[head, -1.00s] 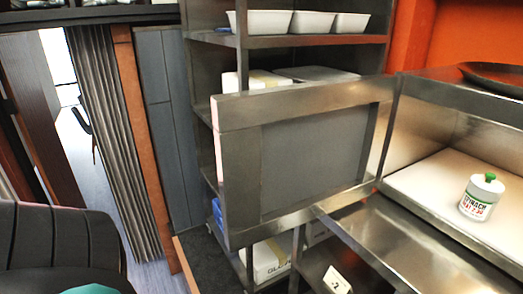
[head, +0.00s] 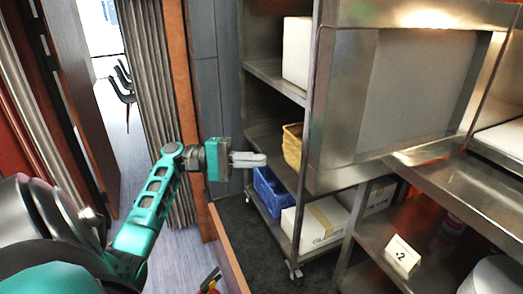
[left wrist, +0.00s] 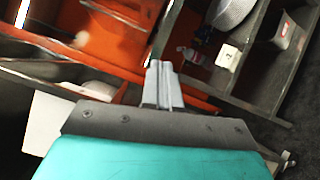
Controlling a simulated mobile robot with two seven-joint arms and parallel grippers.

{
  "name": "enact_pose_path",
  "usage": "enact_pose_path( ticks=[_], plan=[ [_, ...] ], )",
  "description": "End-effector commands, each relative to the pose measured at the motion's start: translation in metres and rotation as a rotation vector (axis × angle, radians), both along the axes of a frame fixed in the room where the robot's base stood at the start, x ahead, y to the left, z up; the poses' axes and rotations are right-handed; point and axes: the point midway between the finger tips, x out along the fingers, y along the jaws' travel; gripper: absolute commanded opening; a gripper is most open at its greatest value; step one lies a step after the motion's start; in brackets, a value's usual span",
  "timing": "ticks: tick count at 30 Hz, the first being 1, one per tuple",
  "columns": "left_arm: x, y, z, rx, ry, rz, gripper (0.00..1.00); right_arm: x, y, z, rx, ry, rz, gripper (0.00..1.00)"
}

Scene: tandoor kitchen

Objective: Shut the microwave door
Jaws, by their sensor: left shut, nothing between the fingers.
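The microwave door (head: 412,95) stands wide open at the upper right of the head view. It is a steel frame around a grey panel. A strip of the microwave's pale inner floor (head: 503,141) shows at the right edge; most of the inside is out of view. My left gripper (head: 264,159) reaches in from the left with its fingers together and empty. In the picture it is left of the door's free edge, with a gap between. Its closed fingers also show in the left wrist view (left wrist: 162,72). My right gripper is not in view.
A wheeled shelf rack stands behind the door, with a yellow basket (head: 292,145), a blue crate (head: 270,188) and a white box (head: 314,225). A steel counter (head: 450,182) lies below the door, with a numbered card (head: 402,257) on the shelf beneath.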

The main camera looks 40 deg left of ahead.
Motion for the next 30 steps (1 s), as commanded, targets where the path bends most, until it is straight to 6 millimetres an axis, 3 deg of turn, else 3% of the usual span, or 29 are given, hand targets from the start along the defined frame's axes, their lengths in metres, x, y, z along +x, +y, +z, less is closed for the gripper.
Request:
enact_pose_path(
  ticks=[3, 8, 14, 23, 30],
  plan=[
    [-0.011, 0.014, 0.029, -0.087, -0.089, -0.044, 0.00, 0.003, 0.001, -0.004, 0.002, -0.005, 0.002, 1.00],
    [-0.014, 0.016, 0.043, -0.121, -0.125, -0.068, 0.00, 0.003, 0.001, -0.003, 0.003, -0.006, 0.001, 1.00],
    [0.001, -0.009, 0.050, -0.121, -0.127, -0.070, 0.00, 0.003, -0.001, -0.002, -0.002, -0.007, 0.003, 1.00],
    [0.037, -0.062, 0.063, -0.120, -0.126, -0.069, 0.00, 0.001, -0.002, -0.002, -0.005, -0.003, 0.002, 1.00],
    [0.032, -0.091, 0.072, -0.119, -0.124, -0.067, 0.00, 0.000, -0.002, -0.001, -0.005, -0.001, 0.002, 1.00]
  ],
)
